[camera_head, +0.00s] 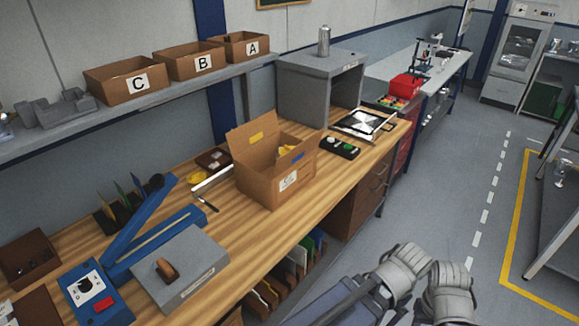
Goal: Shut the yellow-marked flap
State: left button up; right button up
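An open cardboard box (264,184) stands on the wooden workbench, a white label on its front. Its yellow-marked flap (243,142) stands up and leans outward at the back left, with the yellow patch facing me. A blue mark (297,155) shows on the right side of the box opening. Something yellow is partly visible inside. My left gripper (402,268) and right gripper (450,288) are close together at the lower right, over the floor and well clear of the box. Their fingertips cannot be made out clearly.
The workbench (130,225) holds a blue-armed device (150,225), a grey block (180,265) and a black two-button box (340,147). A grey cabinet (300,90) stands behind the cardboard box. Bins A, B and C sit on the shelf above. Floor (440,190) at right is open.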

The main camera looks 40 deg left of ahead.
aim_at(244, 136)
jog(key=u, duration=1.45)
jog(key=j+z, duration=0.6)
jog(key=z, duration=0.15)
